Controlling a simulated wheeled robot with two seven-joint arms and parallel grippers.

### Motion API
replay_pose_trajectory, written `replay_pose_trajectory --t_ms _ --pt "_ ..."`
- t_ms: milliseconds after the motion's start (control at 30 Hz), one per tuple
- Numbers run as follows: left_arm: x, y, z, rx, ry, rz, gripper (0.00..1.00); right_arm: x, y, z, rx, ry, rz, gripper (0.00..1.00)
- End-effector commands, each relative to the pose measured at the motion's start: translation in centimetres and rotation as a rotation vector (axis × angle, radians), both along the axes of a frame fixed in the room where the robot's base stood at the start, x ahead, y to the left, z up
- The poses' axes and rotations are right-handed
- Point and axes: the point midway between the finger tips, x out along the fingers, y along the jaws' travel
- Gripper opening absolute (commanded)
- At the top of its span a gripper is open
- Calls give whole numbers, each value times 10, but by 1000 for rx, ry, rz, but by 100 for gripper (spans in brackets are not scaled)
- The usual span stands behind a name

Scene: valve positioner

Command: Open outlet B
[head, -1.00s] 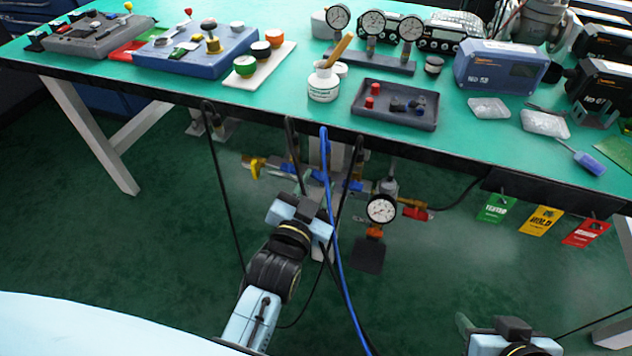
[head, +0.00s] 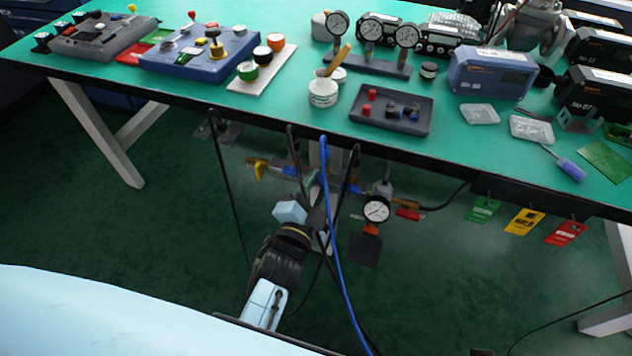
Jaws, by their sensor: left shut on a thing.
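Under the table's front edge hangs a small air manifold with several valves. A yellow handle (head: 258,168) sits at its left end, blue parts (head: 335,186) near the middle and a red handle (head: 408,214) at the right. I cannot read which valve is outlet B. My left gripper (head: 317,196) is at the middle of the manifold, shut on what seems to be a valve handle there. Its fingers and the hoses hide most of that handle, so its angle cannot be told. My right gripper is out of view.
A round gauge (head: 376,209) hangs right of my left gripper. A blue hose (head: 332,235) and black hoses hang close around my left arm. Green, yellow and red tags (head: 524,220) hang at the right. The green table (head: 200,88) above holds instruments and trays.

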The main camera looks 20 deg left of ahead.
Motion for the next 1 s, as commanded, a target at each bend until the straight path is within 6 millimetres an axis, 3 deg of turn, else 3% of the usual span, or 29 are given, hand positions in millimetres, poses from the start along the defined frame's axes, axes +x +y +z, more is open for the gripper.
replay_pose_trajectory --t_ms 200,500,1000 --pt "1 0 1 202 -7 1 14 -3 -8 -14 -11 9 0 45" --pt "1 0 0 435 -16 2 14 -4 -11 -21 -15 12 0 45" --pt "1 0 0 600 -22 2 14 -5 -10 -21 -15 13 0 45"
